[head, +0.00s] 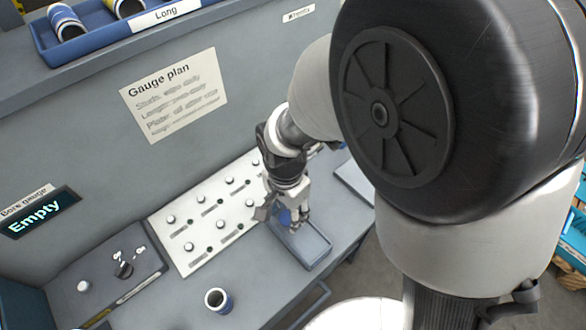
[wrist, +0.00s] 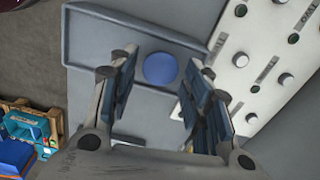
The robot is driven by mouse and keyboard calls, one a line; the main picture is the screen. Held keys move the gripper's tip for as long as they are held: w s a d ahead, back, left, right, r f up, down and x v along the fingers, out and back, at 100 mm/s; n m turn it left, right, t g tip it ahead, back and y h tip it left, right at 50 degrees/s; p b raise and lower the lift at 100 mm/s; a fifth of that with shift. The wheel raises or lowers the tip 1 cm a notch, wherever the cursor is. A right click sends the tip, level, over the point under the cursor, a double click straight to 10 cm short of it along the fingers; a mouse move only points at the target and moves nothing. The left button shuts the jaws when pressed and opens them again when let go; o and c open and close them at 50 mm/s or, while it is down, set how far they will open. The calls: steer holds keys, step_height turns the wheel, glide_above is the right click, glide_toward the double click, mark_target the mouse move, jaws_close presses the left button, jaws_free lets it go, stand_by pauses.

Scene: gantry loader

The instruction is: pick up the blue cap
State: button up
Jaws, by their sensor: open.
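The blue cap (wrist: 160,69) is a round blue disc in the grey tray (wrist: 100,42), near the tray's side by the white board. My gripper (wrist: 161,78) is open, and in the wrist view the cap shows between its two blue-padded fingers, toward their tips. I cannot tell how far above the cap the fingertips are. In the head view my gripper (head: 283,220) points down at the tray (head: 314,255), and its fingers hide much of the cap (head: 285,216).
A white board (head: 190,238) with several pegs lies left of the tray. A blue-and-white cup (head: 218,301) stands at the bench front. A grey gauge box (head: 108,275) sits at the left. A blue bin (head: 110,32) labelled "Long" is on the upper shelf.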

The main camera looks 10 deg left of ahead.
steer(key=shift+f, duration=0.9)
steer(key=shift+r, duration=0.1)
steer(key=c, duration=0.6)
step_height(320, 180, up, 20)
steer(key=p, duration=0.7)
steer(key=shift+r, duration=0.1)
step_height(320, 180, up, 4)
steer(key=p, duration=0.4)
glide_above(287, 217)
steer(key=shift+r, duration=0.15)
